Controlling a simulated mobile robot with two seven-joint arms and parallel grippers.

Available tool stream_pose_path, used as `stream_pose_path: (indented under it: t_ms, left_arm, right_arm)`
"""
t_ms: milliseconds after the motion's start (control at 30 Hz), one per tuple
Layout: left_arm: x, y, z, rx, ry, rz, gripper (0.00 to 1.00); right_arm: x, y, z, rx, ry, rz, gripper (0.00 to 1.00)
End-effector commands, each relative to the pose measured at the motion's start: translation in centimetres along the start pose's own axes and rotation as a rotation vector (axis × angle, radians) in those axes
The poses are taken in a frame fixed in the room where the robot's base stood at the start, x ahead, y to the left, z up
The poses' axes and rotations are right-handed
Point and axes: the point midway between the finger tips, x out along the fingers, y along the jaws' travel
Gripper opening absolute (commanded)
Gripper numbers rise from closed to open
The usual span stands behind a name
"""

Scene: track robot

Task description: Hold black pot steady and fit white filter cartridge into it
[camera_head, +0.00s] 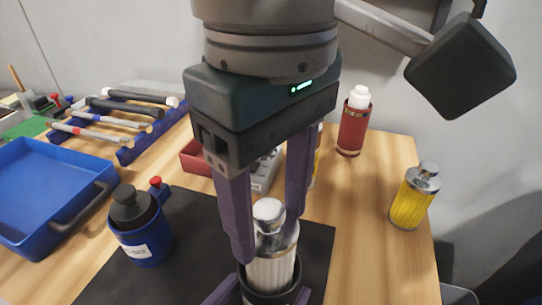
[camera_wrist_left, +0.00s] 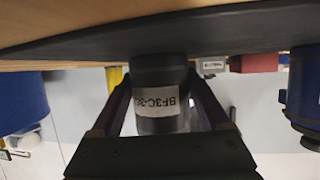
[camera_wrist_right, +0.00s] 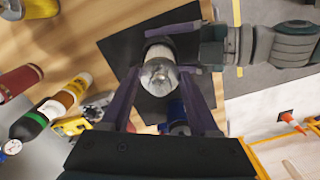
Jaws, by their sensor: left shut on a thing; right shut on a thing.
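The white filter cartridge (camera_head: 270,262) has a pleated body and a silver cap. It stands upright with its lower end inside the mouth of the black pot (camera_head: 270,298). My right gripper (camera_head: 268,235) comes from above and is shut on the cartridge; its cap also shows in the right wrist view (camera_wrist_right: 160,75). The black pot with a white label shows in the left wrist view (camera_wrist_left: 160,95), on the dark mat (camera_head: 200,220). My left gripper (camera_wrist_left: 165,110) is shut around the pot from the side. How deep the cartridge sits is hidden inside the pot.
A blue pot with a black cap (camera_head: 140,225) stands left on the mat. A blue tray (camera_head: 75,225) and a tool rack (camera_head: 125,150) lie further left. A red bottle (camera_head: 354,125) and a yellow canister (camera_head: 413,198) stand at right.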

Motion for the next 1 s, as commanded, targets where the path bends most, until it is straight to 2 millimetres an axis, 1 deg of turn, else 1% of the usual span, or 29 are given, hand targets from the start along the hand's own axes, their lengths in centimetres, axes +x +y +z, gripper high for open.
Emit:
stream_pose_path:
  t_ms: [33,167,300,400,767,800,1000]
  left_arm:
    - [0.0,0.0,0.0,0.0,0.0,0.0,0.13]
    - [0.0,0.0,0.0,0.0,0.0,0.0,0.13]
    - [0.0,0.0,0.0,0.0,0.0,0.0,0.13]
    - [0.0,0.0,0.0,0.0,0.0,0.0,0.13]
    - [0.0,0.0,0.0,0.0,0.0,0.0,0.13]
    - [0.0,0.0,0.0,0.0,0.0,0.0,0.13]
    - [0.0,0.0,0.0,0.0,0.0,0.0,0.13]
  right_arm:
    - [0.7,0.0,0.0,0.0,-0.001,0.0,0.0]
    - [2.0,0.0,0.0,-0.001,-0.001,-0.001,0.0]
    - [4.1,0.0,0.0,-0.001,-0.002,-0.002,0.0]
    - [5.1,0.0,0.0,-0.003,0.0,0.0,0.0]
    - [5.5,0.0,0.0,-0.003,0.001,-0.001,0.0]
    - [5.6,0.0,0.0,-0.003,0.0,-0.001,0.63]
    - [5.5,0.0,0.0,-0.004,0.001,0.0,0.85]
